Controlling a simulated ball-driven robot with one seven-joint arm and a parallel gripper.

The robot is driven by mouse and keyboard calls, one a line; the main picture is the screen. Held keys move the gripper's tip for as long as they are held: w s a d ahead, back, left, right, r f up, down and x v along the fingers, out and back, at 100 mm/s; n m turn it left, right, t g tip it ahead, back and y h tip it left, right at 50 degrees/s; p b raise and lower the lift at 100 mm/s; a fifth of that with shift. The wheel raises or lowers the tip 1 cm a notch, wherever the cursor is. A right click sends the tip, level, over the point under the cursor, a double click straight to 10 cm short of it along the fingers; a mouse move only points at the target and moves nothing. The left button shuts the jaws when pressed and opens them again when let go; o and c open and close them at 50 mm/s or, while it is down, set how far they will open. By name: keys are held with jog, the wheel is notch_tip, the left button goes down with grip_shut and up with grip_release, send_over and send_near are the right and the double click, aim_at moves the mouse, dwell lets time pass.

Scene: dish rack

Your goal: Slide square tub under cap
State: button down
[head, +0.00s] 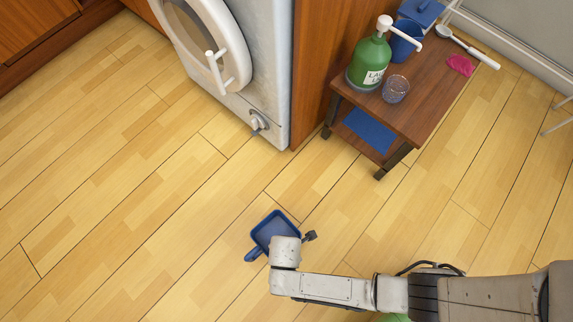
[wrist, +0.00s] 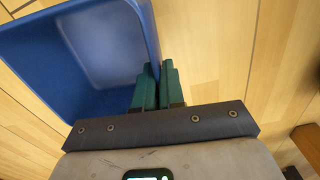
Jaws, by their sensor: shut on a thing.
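The square tub (head: 268,229) is blue, open at the top and empty, with a short handle at its lower left. In the head view it is over the wooden floor; I cannot tell if it touches the floor. In the wrist view the tub (wrist: 85,50) fills the upper left. My gripper (wrist: 157,86) has teal fingers shut on the tub's right wall. In the head view my wrist hides the fingers and covers the tub's lower right corner. The grey cap (head: 258,122) sticks out low on the front of the white washing machine, up from the tub.
The washing machine (head: 262,60) has a round door (head: 207,45) standing out. A small wooden table (head: 415,105) at the upper right holds a green pump bottle (head: 367,62), a glass (head: 396,89) and a pink cloth (head: 460,65). The floor between tub and cap is clear.

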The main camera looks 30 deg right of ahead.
jog(key=shift+w+a+f+b, duration=0.2)
jog(key=shift+w+f+b, duration=0.2)
jog(key=shift+w+f, duration=0.35)
notch_tip(320, 180, down, 3)
jog(key=shift+w+a+f+b, duration=0.1)
jog(key=shift+w+f+b, duration=0.1)
jog(key=shift+b, duration=0.75)
jog(key=c, duration=1.2)
grip_release()
jog(key=shift+c, duration=0.2)
jog(key=shift+f, duration=0.2)
notch_tip(320, 180, up, 11)
jog(key=p, duration=0.7)
jog(key=shift+w, duration=0.25)
